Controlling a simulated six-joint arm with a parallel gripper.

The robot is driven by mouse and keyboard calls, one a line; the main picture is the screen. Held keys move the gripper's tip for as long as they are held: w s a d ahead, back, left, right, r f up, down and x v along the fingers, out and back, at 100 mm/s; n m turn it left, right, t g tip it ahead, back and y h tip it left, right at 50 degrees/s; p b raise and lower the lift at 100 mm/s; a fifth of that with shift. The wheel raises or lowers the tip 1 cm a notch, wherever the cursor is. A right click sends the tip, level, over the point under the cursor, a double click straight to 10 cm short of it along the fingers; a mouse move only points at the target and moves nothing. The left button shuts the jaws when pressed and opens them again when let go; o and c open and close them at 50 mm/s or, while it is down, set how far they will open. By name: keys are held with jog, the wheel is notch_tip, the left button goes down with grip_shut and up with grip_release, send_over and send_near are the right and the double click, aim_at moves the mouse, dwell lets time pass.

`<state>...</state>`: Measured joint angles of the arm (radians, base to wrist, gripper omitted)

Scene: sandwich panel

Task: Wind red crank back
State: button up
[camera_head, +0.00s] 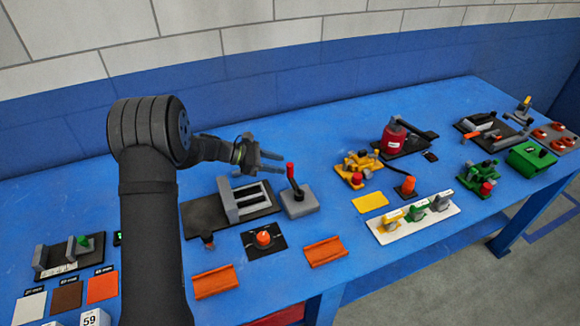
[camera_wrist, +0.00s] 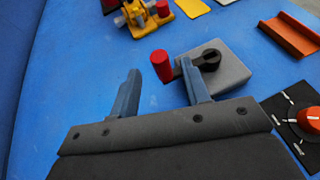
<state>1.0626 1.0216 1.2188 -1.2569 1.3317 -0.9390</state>
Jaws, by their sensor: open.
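The red crank is a red grip (camera_head: 290,170) on a dark lever, set on a grey block (camera_head: 300,204) near the middle of the bench. In the head view the grip points up. In the wrist view the red grip (camera_wrist: 161,66) shows beside the dark hub (camera_wrist: 207,60) on the block (camera_wrist: 232,74). My gripper (camera_head: 279,163) is open, its fingers pointing right, with their tips just left of the grip. In the wrist view the grip appears between the open fingers (camera_wrist: 159,72), nearer the right one. I cannot tell whether either finger touches it.
A grey slotted fixture (camera_head: 232,203) on a dark mat stands just left of the crank block. An orange knob on a black plate (camera_head: 279,241) and two orange channels (camera_head: 324,251) lie in front. Yellow valves (camera_head: 358,167) stand to the right. Bare blue bench lies behind the crank.

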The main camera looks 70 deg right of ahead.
aim_at(290, 165)
jog(key=x, duration=0.5)
grip_shut()
